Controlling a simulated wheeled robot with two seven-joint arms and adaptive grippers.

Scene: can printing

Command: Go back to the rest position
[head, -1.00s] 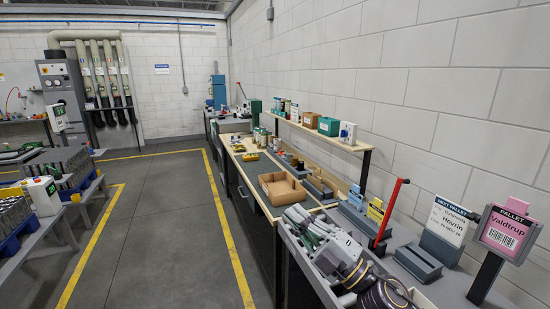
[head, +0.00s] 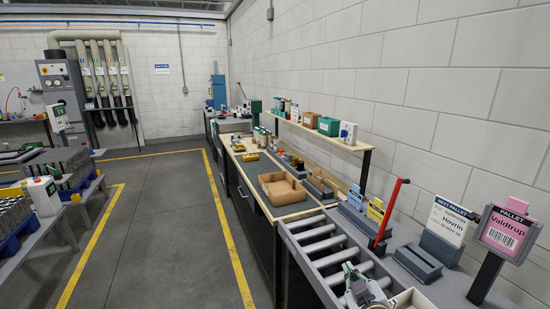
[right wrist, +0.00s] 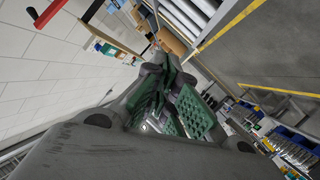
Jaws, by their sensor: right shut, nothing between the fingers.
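My right gripper (head: 353,274) shows at the bottom of the head view, over the near end of the roller conveyor (head: 322,240). In the right wrist view its green-padded fingers (right wrist: 170,100) are together with nothing between them. Part of my right arm is cut off by the bottom edge of the head view. My left gripper is in neither view.
An open cardboard box (head: 282,188) sits on the workbench beyond the conveyor. A red lever (head: 390,212), a white sign (head: 446,220) and a pink pallet sign (head: 507,233) stand along the right side. The floor aisle (head: 165,220) at left is clear.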

